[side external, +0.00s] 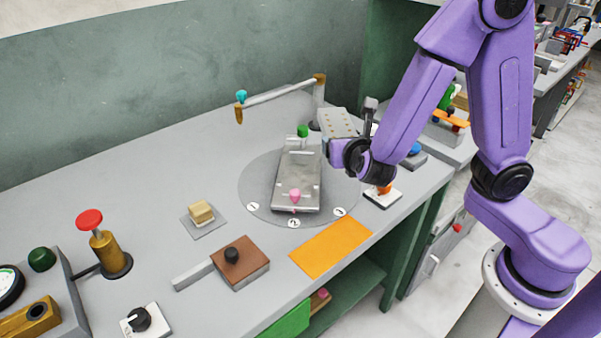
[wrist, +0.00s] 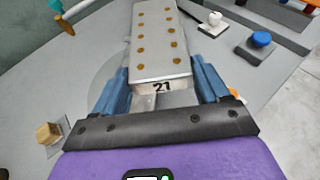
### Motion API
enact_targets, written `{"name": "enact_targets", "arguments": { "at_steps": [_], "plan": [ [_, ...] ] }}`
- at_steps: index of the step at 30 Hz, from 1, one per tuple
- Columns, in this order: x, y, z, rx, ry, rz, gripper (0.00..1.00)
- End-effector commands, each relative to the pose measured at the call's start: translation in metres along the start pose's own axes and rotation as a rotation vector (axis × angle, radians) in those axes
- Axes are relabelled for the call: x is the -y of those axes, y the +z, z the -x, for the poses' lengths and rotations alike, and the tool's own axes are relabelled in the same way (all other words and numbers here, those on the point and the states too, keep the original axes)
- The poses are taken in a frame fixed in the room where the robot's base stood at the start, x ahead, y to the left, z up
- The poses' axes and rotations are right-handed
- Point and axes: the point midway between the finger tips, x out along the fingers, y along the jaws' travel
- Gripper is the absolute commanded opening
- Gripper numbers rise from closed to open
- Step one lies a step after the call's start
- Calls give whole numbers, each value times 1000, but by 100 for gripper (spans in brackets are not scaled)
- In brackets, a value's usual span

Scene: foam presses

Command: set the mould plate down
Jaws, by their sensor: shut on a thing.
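The mould plate (side external: 337,122) is a pale grey slab with rows of brass-coloured dots. In the wrist view the plate (wrist: 158,45) points away from me, with "21" on its near end. My gripper (side external: 345,152) is shut on that near end, with a blue finger (wrist: 208,80) on each side. The plate appears raised above the bench, at the back right of a round grey disc (side external: 258,190) marked 1, 2 and 3. The plate's underside is hidden, so I cannot tell its exact height.
A metal mould (side external: 298,182) with green and pink knobs lies on the disc. A bar (side external: 280,93) on a post stands behind. An orange mat (side external: 330,247), a foam block (side external: 201,212) and a brown block (side external: 240,268) are nearer the front. The back left bench is clear.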

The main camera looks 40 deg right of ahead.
Motion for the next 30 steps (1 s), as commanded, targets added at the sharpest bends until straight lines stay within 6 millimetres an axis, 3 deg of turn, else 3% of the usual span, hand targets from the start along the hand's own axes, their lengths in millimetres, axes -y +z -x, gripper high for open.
{"name": "enact_targets", "arguments": {
  "at_steps": [6, 13, 25, 30],
  "plan": [
    [-2, -18, 27, 4, -101, -41, 19],
    [1, -28, 43, 4, -164, -68, 19],
    [2, -30, 46, 4, -174, -73, 19],
    [-7, -32, 36, 4, -177, -73, 19]
  ]
}}
